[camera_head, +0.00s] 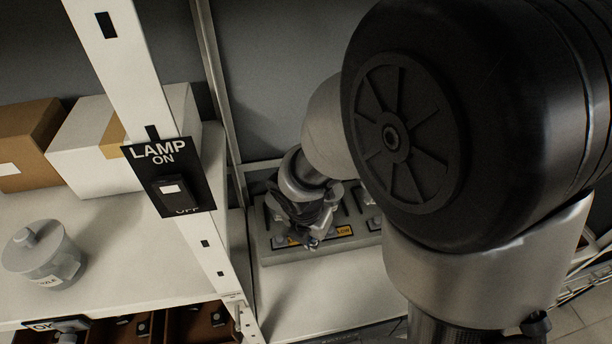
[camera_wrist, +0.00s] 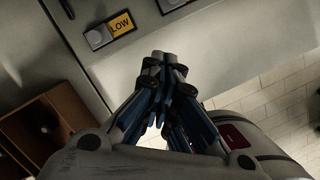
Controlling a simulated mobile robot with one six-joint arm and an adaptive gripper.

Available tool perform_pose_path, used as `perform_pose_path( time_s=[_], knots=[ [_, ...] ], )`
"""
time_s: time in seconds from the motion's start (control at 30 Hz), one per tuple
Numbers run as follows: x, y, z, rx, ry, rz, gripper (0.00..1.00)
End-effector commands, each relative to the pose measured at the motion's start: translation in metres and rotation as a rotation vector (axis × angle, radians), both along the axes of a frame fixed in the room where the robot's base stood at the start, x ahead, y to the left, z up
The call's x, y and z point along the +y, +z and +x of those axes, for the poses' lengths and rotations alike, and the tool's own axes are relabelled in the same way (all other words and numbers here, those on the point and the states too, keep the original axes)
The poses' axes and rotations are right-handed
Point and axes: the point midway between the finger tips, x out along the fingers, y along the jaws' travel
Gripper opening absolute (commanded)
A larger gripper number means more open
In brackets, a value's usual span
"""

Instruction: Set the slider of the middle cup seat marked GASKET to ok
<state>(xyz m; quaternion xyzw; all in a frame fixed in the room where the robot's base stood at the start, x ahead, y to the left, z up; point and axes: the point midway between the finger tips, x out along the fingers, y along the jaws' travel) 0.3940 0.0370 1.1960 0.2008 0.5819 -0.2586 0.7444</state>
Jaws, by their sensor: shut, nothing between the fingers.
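A grey block (camera_head: 280,255) with a row of sliders lies on a white surface in the head view, partly hidden behind my arm. One slider (camera_head: 343,231) there shows a yellow LOW label. My gripper (camera_head: 311,242) is just in front of it, pointing down, and covers part of the row. In the wrist view my gripper (camera_wrist: 161,56) is shut and empty. A slider (camera_wrist: 109,31) with its grey knob at the left and yellow LOW showing lies to the upper left of the fingertips. Part of a second slider (camera_wrist: 172,4) is at the top edge. No GASKET marking is readable.
A white upright post with a LAMP ON switch plate (camera_head: 168,178) stands left of my arm. A lidded grey jar (camera_head: 42,254) and boxes (camera_head: 95,147) stand on the left shelf. A brown open bin (camera_wrist: 38,135) shows lower left in the wrist view.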

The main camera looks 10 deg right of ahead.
Motion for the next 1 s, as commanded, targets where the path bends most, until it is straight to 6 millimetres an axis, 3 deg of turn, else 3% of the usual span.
perform_pose_path(
  time_s=[0.23, 0.37, 0.8, 1.0],
  knots=[
    [-0.001, -0.002, 0.000, -0.001, -0.004, 0.001, 0.00],
    [-0.002, -0.014, 0.002, 0.001, -0.004, 0.000, 0.00],
    [-0.016, -0.103, 0.018, 0.002, -0.006, 0.001, 0.00],
    [-0.034, -0.096, 0.041, -0.001, -0.009, 0.002, 0.00]
  ],
)
